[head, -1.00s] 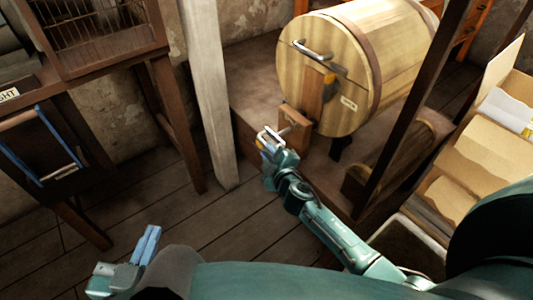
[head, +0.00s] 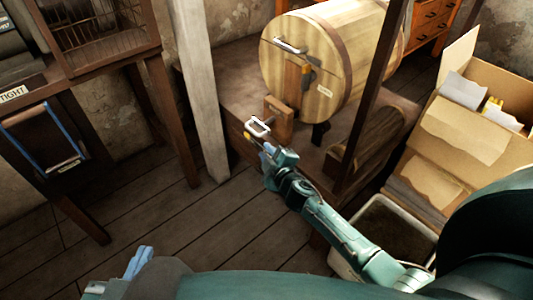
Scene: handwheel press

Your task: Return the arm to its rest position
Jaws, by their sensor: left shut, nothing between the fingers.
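My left gripper (head: 138,262) is at the bottom left in the head view, low over the floor. Its blue fingers lie together with nothing between them. My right arm reaches up from the lower right, and my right gripper (head: 263,152) is just below a pale metal loop handle (head: 258,128). The handle is beside a wooden block (head: 279,122) in front of the barrel. The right fingers are small and partly hidden, so I cannot tell whether they touch the handle or are open.
A wooden barrel (head: 345,55) with a metal handle lies on a low platform. A dark post stands to its right, a pale post (head: 197,90) to its left. Bare floor (head: 190,225) lies between.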

